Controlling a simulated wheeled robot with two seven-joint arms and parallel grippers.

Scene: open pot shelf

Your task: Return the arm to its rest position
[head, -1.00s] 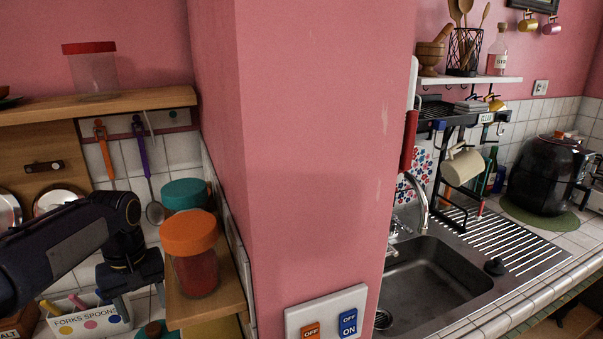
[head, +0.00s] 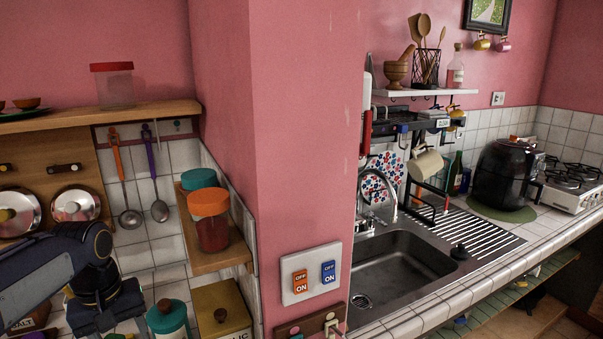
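My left arm comes in from the left edge, and its wrist and gripper (head: 108,312) show at the lower left of the head view. The gripper points down over the counter, in front of the tiled wall. Its fingers are hardly visible, so I cannot tell whether it is open or shut. My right arm and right gripper are not in view.
A small wooden shelf (head: 217,262) holds an orange-lidded jar (head: 212,232) and a teal-lidded jar (head: 198,180), right of my gripper. A teal canister (head: 168,322) and a yellow box (head: 222,312) stand close by. A pink pillar (head: 300,130) separates this side from the sink (head: 400,270).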

